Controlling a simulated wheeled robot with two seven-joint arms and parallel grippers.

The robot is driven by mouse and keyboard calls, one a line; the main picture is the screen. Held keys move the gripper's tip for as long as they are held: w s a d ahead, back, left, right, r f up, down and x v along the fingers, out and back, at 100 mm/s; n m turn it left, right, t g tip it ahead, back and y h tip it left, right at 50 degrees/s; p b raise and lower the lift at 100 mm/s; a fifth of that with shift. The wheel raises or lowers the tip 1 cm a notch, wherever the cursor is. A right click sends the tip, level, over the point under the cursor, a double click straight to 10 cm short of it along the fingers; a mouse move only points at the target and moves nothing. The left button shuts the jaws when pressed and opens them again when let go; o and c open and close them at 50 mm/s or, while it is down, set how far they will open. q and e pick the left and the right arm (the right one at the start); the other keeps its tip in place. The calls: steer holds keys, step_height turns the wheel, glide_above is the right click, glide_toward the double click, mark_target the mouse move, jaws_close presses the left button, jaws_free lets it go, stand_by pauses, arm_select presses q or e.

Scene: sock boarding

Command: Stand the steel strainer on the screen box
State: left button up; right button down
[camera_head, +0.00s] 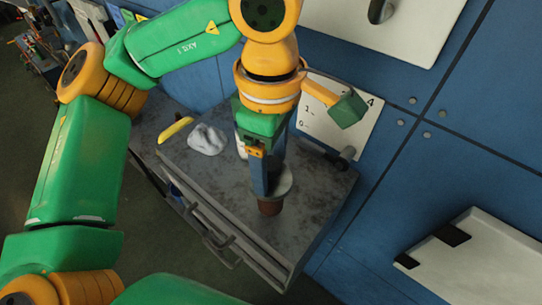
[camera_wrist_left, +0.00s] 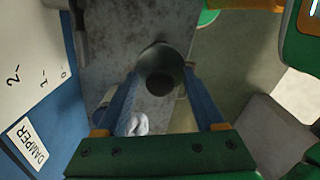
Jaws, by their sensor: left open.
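My left gripper (camera_head: 262,188) points down over the grey metal top, its blue fingers apart. A grey round-rimmed piece (camera_head: 284,184), perhaps the steel strainer, shows at its fingertips, with a brown cylindrical part (camera_head: 269,208) below it. In the left wrist view a dark round cup-like thing (camera_wrist_left: 160,70) lies between the open fingertips; I cannot tell whether they touch it. I cannot identify the screen box for certain. My right gripper is not in view.
The grey top (camera_head: 315,205) has bare room at right and front. A blue panelled wall (camera_head: 400,130) stands behind. A handle (camera_head: 220,245) juts from the front.

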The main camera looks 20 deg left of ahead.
arm_select(q)
step_height(320, 180, up, 12)
steer(key=p, duration=0.4)
steer(key=shift+r, duration=0.15)
